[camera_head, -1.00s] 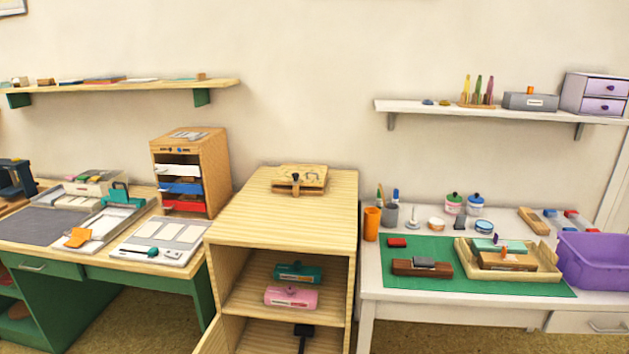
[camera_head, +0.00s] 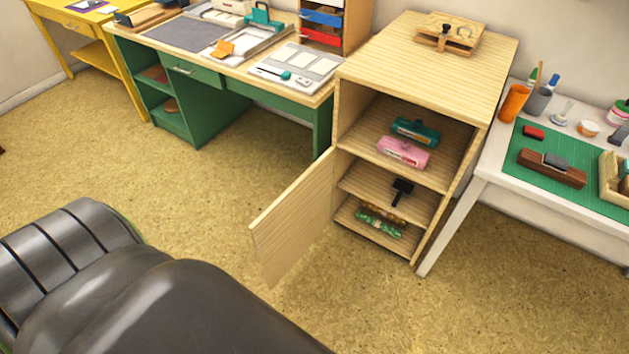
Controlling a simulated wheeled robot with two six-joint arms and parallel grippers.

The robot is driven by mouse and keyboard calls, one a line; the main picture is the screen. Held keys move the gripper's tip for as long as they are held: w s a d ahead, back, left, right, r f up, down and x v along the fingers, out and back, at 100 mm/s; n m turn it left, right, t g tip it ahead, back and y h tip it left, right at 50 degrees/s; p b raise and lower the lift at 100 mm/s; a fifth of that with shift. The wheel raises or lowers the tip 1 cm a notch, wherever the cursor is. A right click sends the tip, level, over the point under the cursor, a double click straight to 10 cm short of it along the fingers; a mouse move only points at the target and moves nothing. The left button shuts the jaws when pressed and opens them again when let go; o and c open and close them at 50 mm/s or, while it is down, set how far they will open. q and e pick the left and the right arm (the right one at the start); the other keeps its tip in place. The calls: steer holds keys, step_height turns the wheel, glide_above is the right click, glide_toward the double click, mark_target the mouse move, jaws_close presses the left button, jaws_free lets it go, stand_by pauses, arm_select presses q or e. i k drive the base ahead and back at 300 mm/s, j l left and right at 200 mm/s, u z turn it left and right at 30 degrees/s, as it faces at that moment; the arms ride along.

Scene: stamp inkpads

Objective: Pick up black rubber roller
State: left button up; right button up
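A black roller with a handle (camera_head: 402,189) lies on a middle shelf of the open wooden cabinet (camera_head: 478,68). Its black handle points down toward the shelf's front edge. Above it, on the upper shelf, lie a teal tool (camera_head: 416,131) and a pink tool (camera_head: 403,152). Below it, on the lowest shelf, are a green patterned item (camera_head: 380,223) and a brown rod-like item, partly overlapping. Neither of my grippers shows. A dark, shiny part, which seems to be my own body, fills the lower left.
The cabinet door (camera_head: 293,222) hangs open to the front left. A green desk (camera_head: 195,106) stands at left and a white table (camera_head: 508,168) with a green mat (camera_head: 553,188) at right. The floor (camera_head: 205,200) before the cabinet is clear.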

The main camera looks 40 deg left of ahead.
mark_target(401, 186)
steer(key=j+z, duration=0.3)
steer(key=j, duration=0.25)
steer(key=j+z, duration=0.25)
steer(key=j, duration=0.3)
steer(key=k+j+z, duration=0.3)
steer(key=j, duration=0.2)
steer(key=k+j, duration=0.1)
steer(key=j, duration=0.75)
steer(key=k+j, duration=0.15)
steer(key=j, duration=0.3)
steer(key=k+j, duration=0.1)
steer(key=j, duration=0.3)
steer(key=j+z, duration=0.1)
steer(key=j, duration=0.35)
steer(key=k, duration=0.05)
